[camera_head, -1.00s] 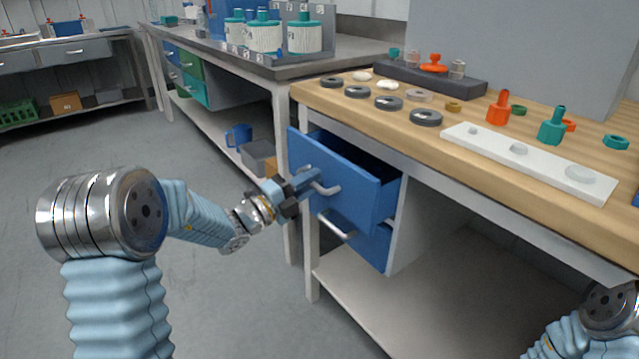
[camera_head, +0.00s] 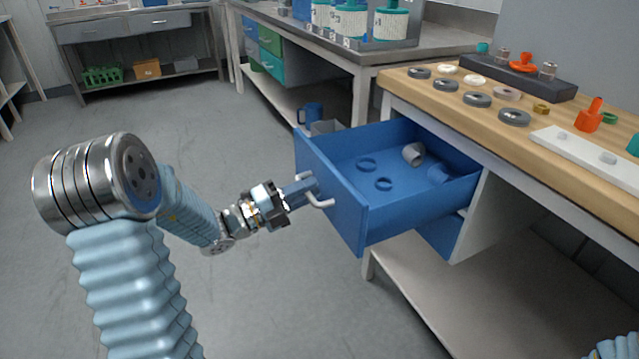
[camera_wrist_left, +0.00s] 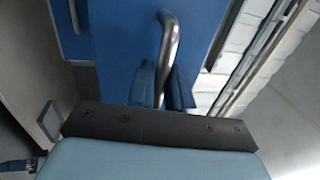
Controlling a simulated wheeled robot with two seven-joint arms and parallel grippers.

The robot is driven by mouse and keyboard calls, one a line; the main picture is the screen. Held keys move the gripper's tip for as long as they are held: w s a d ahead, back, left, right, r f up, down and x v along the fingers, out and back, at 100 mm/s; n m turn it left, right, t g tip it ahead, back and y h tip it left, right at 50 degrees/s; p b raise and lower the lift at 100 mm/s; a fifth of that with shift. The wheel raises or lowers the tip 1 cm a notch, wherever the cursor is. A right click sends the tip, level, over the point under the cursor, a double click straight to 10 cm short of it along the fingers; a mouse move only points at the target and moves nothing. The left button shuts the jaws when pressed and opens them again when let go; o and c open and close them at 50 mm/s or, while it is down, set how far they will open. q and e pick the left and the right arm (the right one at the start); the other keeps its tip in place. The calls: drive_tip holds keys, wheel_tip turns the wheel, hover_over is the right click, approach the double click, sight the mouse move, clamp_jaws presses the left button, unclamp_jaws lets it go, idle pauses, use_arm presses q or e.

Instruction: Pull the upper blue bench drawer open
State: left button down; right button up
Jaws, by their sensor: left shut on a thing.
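The upper blue bench drawer (camera_head: 333,205) stands well out from the wooden-topped bench, and its inside shows. Blue rings (camera_head: 367,163), a grey fitting (camera_head: 413,153) and a blue fitting (camera_head: 438,174) lie in it. My left gripper (camera_head: 308,184) is shut on the drawer's metal handle (camera_head: 322,203). In the left wrist view the handle (camera_wrist_left: 170,45) passes between the two blue fingers of the gripper (camera_wrist_left: 162,85). The lower blue drawer (camera_head: 442,236) is partly hidden beneath. My right gripper is out of view.
The wooden benchtop (camera_head: 437,98) carries grey rings, a dark block (camera_head: 530,78), an orange fitting (camera_head: 589,117) and a white plate (camera_head: 600,155). A lower shelf (camera_head: 440,300) lies under the bench. The floor (camera_head: 200,130) around my left arm is clear.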

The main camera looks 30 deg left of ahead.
use_arm(q)
drive_tip(key=shift+s+a, duration=0.25)
drive_tip(key=shift+s, duration=0.05)
drive_tip(key=c, duration=1.2)
unclamp_jaws()
drive_tip(key=v, duration=1.3)
drive_tip(key=shift+s+a+f+b, duration=0.15)
drive_tip(key=shift+s+a+b, duration=0.15)
drive_tip(key=shift+b, duration=0.1)
